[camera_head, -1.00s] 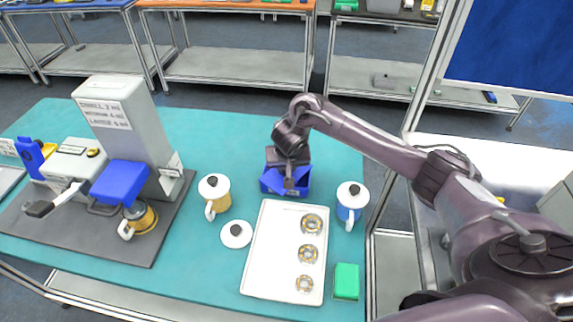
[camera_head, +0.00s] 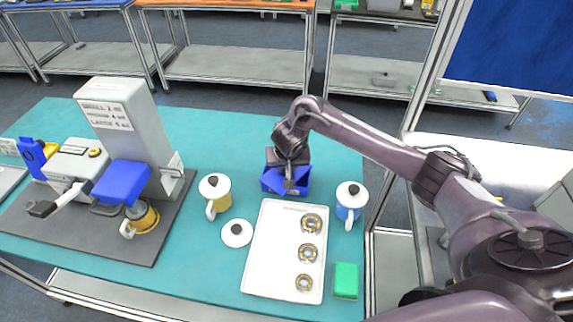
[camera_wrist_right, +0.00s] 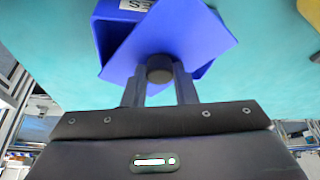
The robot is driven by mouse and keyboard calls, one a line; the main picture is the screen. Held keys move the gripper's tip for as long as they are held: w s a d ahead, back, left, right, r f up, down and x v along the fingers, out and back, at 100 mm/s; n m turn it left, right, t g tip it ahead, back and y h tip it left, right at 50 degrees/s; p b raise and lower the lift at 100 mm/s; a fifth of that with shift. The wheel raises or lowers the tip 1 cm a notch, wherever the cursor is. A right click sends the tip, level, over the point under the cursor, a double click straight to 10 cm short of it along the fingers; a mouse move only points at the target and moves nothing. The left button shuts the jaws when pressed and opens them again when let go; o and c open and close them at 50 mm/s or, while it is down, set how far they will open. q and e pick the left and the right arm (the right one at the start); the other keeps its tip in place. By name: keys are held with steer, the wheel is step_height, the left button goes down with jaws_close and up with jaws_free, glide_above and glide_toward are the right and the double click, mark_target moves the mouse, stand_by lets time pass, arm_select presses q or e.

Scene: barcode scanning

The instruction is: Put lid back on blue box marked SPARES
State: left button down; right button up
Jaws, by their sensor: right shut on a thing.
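The blue box (camera_head: 274,186) stands on the teal table behind the white tray. In the right wrist view the box (camera_wrist_right: 107,10) shows a white label, partly cut off. My right gripper (camera_head: 289,185) is over the box, and its fingers (camera_wrist_right: 160,80) are shut on the dark knob of the blue lid (camera_wrist_right: 175,32). The lid lies over the box's opening but is turned askew to it, with corners past the rim. I cannot tell whether it touches the rim. My left gripper is not in view.
The white tray (camera_head: 262,270) with several metal rings is in front of the box. A yellow mug (camera_head: 222,200) is on the left, a blue mug (camera_head: 345,212) on the right. A loose white lid (camera_head: 236,234) and green block (camera_head: 346,280) lie nearer. The table behind the box is clear.

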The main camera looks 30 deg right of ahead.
stand_by(0.3)
steer(key=o, duration=1.5)
steer(key=shift+o, duration=0.2)
step_height(320, 180, up, 5)
steer(key=p, duration=0.6)
steer(key=shift+r, duration=1)
steer(key=shift+c, duration=0.4)
